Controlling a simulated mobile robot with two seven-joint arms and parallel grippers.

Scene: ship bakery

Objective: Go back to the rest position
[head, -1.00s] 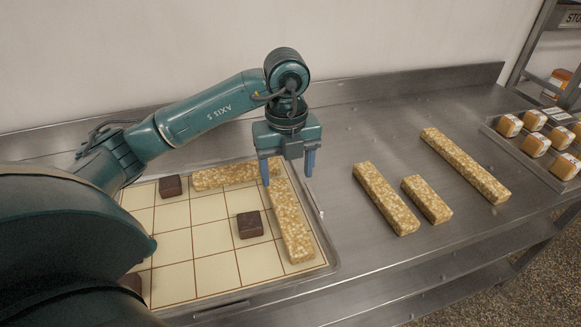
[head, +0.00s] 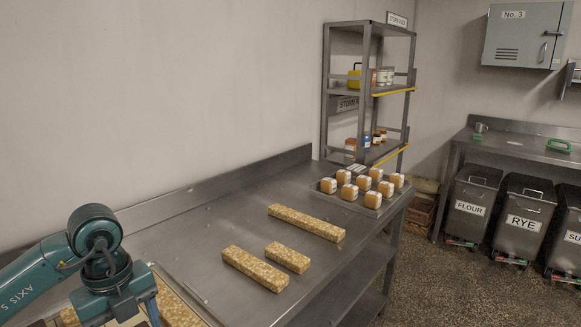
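My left gripper (head: 122,318) is at the bottom left of the head view, above the gridded board. Its fingers look spread, though their tips are partly cut off by the frame's lower edge, and I see nothing held. Below it a little of the board and an oat-coloured bar (head: 176,308) on it show. Three more such bars lie on the steel counter (head: 222,215): a long one (head: 306,222), a short one (head: 287,257) and a middle-sized one (head: 255,268). My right gripper is out of view.
A tray (head: 374,211) of several orange-and-white packages stands at the counter's far end. Behind it is a metal storage rack (head: 364,100). FLOUR (head: 468,208) and RYE (head: 522,222) bins stand under another counter (head: 520,146) at right. Floor between is open.

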